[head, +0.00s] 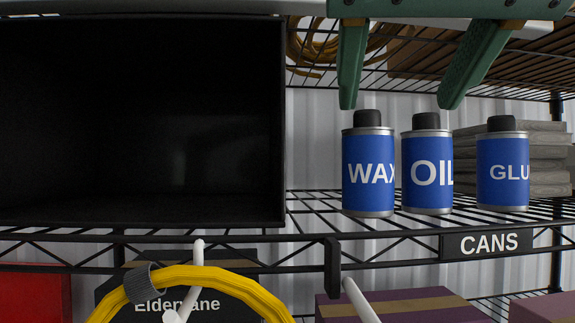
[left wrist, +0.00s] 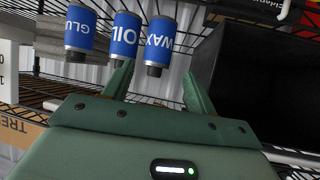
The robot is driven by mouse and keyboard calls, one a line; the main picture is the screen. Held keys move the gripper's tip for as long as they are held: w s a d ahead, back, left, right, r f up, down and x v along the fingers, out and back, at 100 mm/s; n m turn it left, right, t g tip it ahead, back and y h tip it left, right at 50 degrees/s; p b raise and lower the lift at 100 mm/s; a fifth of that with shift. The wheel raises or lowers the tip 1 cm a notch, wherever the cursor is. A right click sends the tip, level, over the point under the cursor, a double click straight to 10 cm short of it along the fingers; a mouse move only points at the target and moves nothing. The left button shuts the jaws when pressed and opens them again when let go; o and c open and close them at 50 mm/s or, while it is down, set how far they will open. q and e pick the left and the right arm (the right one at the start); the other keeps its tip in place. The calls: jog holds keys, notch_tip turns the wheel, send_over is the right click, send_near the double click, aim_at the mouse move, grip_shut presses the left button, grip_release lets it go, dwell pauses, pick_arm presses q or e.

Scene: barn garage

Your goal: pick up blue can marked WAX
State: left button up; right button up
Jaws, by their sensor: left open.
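The blue can marked WAX (head: 367,175) stands upright on the wire shelf, with a black cap. It also shows upside down in the left wrist view (left wrist: 159,42). The OIL can (head: 427,170) stands close on its right and the GLU-marked can (head: 502,172) farther right. My left gripper (head: 398,105) is open and empty, its green fingers pointing down from above. In the head view one fingertip is just above and left of the WAX cap, the other above and right of the OIL cap. In the left wrist view (left wrist: 155,72) the WAX cap appears between the fingertips. My right gripper is not seen.
A large black open bin (head: 140,120) fills the shelf left of the cans. Grey stacked slabs (head: 550,150) lie behind the GLU can. A CANS label (head: 487,243) hangs on the shelf's front edge. A yellow hose (head: 200,280) hangs below. An upper wire shelf is overhead.

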aim_at(374, 160)
pick_arm(q)
jog(key=p+x, duration=0.1)
jog(key=x, duration=0.9)
jog(key=shift+w+p, duration=0.15)
jog(key=shift+p, duration=0.15)
jog(key=shift+w+d+f+p, duration=0.1)
jog(key=shift+w+f+p, duration=0.05)
jog(key=shift+w+p, duration=0.35)
jog(key=p+x, duration=0.1)
jog(key=x, duration=0.2)
jog(key=shift+w+f, duration=0.1)
jog(key=shift+w, duration=0.3)
jog(key=shift+w+f, duration=0.15)
jog(key=shift+w, duration=0.1)
jog(key=shift+s, duration=0.3)
jog(key=c, duration=0.6)
jog(key=shift+c, duration=0.9)
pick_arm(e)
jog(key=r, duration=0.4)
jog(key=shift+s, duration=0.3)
